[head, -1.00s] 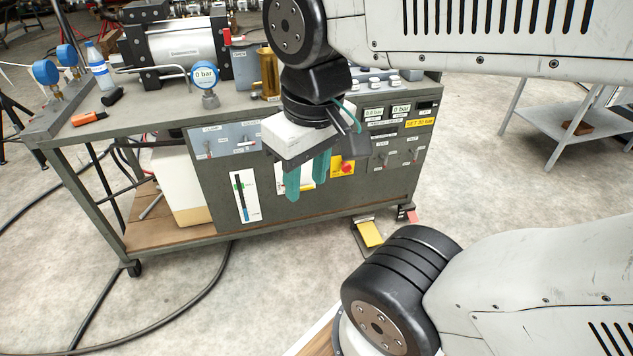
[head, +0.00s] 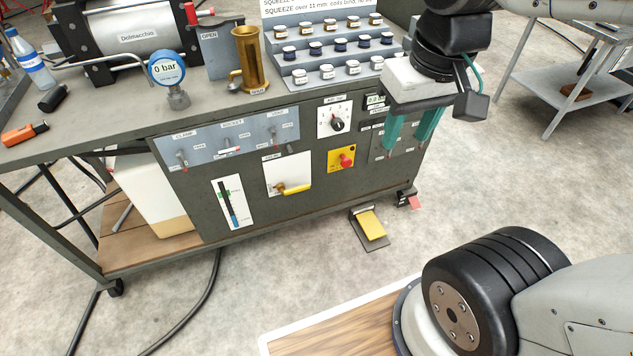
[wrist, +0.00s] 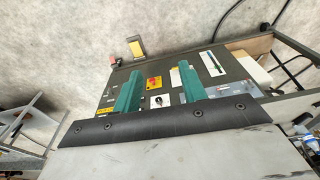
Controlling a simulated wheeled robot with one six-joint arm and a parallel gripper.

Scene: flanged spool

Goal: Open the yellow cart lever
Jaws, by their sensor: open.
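The yellow lever (head: 292,189) is on a white plate (head: 281,171) low on the front panel of the grey cart (head: 240,262). Its handle lies roughly level, pointing right. My gripper (head: 407,142) has two green fingers, apart and empty, pointing down in front of the right part of the panel. It is up and to the right of the lever and not touching it. In the wrist view, my gripper (wrist: 158,75) faces the panel, with the white plate (wrist: 177,77) beside the right finger. The lever itself is not clear there.
A red button on a yellow plate (head: 335,155) and a black knob (head: 337,124) sit between the lever and my gripper. A yellow pedal (head: 370,224) stands on the floor. A gauge (head: 167,69), brass cylinder (head: 250,60) and jar rack (head: 322,55) are on top.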

